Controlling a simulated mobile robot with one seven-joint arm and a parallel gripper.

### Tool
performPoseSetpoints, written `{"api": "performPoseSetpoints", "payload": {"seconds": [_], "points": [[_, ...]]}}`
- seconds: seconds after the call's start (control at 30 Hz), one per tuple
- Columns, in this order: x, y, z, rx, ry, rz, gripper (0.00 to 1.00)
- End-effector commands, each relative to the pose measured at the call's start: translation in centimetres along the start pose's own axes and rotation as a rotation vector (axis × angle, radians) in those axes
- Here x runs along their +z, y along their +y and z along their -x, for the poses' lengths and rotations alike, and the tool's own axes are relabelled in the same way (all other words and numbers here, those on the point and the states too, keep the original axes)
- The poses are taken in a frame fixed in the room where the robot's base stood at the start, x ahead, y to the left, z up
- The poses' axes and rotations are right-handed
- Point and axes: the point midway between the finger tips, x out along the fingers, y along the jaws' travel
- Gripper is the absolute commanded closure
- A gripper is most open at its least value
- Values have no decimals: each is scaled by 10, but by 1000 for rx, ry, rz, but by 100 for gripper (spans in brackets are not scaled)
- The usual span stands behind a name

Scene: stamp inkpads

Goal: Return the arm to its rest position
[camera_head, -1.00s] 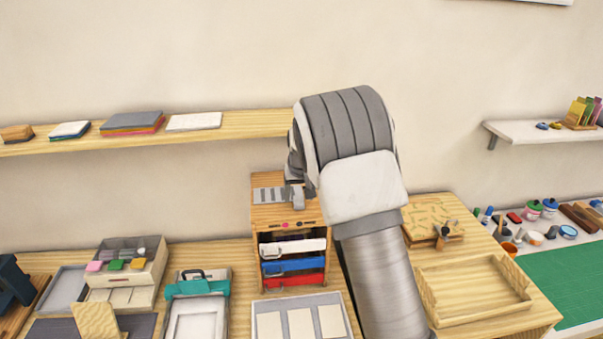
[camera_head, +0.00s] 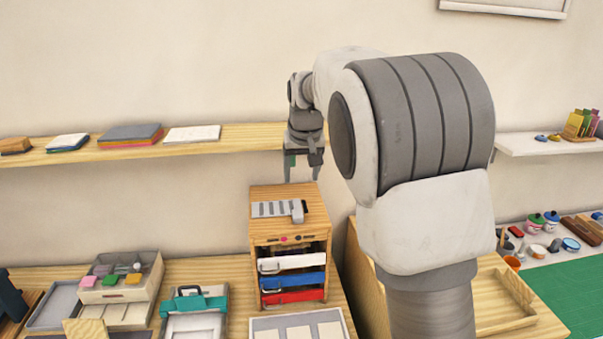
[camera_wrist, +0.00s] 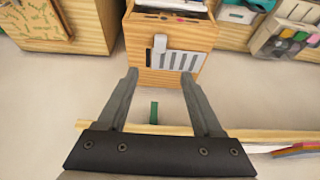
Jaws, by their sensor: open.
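My gripper (camera_head: 302,166) hangs in front of the wall, above the small wooden drawer cabinet, in the head view. In the wrist view my gripper (camera_wrist: 160,82) shows two grey fingers spread apart with nothing between them. The wooden cabinet (camera_head: 256,229) has a white, a blue and a red drawer and a grey slotted plate (camera_head: 270,208) on its top. The cabinet also shows beyond the fingertips in the wrist view (camera_wrist: 150,78). My arm covers part of the right side of the head view.
A wooden wall shelf (camera_head: 225,140) with stacked pads runs close behind my gripper. On the table are a teal-clipped case (camera_head: 195,302), a box with coloured blocks (camera_head: 120,285) and a wooden tray (camera_head: 510,305). A green mat (camera_head: 570,290) lies at the right. The wall area above the shelf is clear.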

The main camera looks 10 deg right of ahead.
Motion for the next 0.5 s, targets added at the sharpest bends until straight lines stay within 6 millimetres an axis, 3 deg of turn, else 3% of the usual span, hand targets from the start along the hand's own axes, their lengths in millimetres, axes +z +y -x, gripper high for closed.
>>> {"api": "performPoseSetpoints", "payload": {"seconds": [0.27,0.37,0.5], "points": [[3,2,6,-4,3,-4,32],[15,8,22,-14,7,-13,32],[46,18,55,-35,17,-28,32]]}}
